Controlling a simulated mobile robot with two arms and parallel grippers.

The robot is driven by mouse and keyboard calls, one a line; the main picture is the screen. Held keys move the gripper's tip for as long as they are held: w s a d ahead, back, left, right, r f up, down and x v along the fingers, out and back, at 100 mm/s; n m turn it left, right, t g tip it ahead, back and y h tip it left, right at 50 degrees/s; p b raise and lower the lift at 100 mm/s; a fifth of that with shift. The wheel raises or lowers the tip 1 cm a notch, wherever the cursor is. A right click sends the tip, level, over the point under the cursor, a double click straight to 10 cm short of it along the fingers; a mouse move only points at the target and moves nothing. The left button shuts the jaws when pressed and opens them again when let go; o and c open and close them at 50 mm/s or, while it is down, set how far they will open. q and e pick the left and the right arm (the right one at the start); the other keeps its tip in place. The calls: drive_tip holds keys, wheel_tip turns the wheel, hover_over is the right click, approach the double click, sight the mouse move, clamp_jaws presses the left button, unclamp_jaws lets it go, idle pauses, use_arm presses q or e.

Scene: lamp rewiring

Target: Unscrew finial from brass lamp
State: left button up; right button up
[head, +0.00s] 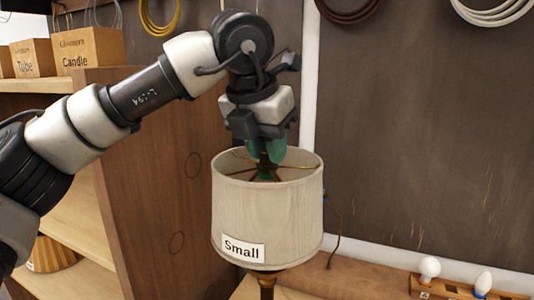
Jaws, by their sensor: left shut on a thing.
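The brass lamp stands upright, with its lower stem (267,284) showing below the shade. A cream lampshade (265,215) labelled "Small" sits on it, open at the top with thin brass spokes across the opening. My left gripper (266,158) points straight down from above into the centre of the shade's opening. Its green fingertips are shut at the middle of the spokes, on what appears to be the finial, which the fingers mostly hide. My right gripper is not in view.
Boxes labelled "Tube" (32,58) and "Candle" (88,50) stand on a wooden shelf at the upper left. A wooden bulb rack (455,290) with bulbs is at the lower right. Coiled cords (350,10) hang on the dark back wall.

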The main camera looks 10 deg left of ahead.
use_arm(q)
drive_tip(key=n+y+b, duration=0.1)
drive_tip(key=n, duration=0.2)
drive_tip(key=shift+d+f, duration=0.1)
drive_tip(key=shift+n+y, duration=0.6)
drive_tip(key=shift+n, duration=0.6)
